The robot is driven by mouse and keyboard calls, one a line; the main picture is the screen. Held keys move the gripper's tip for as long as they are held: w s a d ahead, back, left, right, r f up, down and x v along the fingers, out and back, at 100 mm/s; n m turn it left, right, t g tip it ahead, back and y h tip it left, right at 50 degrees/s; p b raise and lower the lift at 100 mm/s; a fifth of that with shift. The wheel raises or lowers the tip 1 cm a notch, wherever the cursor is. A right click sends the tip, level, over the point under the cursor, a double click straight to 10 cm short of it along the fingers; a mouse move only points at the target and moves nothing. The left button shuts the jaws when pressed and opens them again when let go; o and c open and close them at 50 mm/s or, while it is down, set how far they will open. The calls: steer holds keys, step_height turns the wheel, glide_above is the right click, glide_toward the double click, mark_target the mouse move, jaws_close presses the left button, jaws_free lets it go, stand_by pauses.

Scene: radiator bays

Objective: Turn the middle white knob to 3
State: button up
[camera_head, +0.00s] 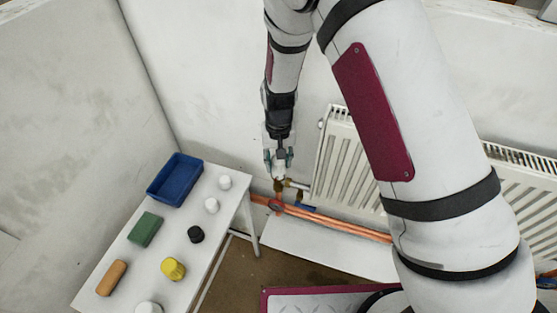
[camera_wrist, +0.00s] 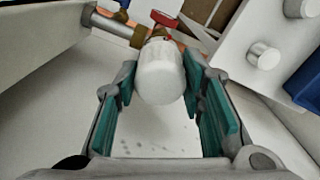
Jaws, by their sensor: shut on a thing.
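A white knob (camera_wrist: 160,72) sits on a brass valve (camera_wrist: 148,36) at the end of a radiator's pipe. My gripper (camera_wrist: 163,88) is around the knob, with a teal-padded finger on each side, and is shut on it. In the head view, my gripper (camera_head: 279,158) reaches down to the white knob (camera_head: 281,171) at the lower left corner of the radiator (camera_head: 345,160). No number or mark can be read on the knob. My arm hides part of the radiators, so other valve knobs cannot be made out.
A white table (camera_head: 180,236) at left bears a blue tray (camera_head: 175,179), a green block (camera_head: 145,229), a black knob (camera_head: 195,234), a yellow piece (camera_head: 173,268), an orange-brown block (camera_head: 111,278) and loose white cylinders (camera_head: 211,205). Copper pipes (camera_head: 340,225) run below the radiator. A red handwheel (camera_wrist: 164,18) is near the valve.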

steer(key=m, duration=0.5)
steer(key=shift+m, duration=0.3)
steer(key=m+p, duration=0.1)
steer(key=m, duration=0.4)
steer(key=shift+m, duration=0.4)
steer(key=o, duration=1.2)
steer(key=shift+c, duration=0.2)
step_height(320, 180, up, 12)
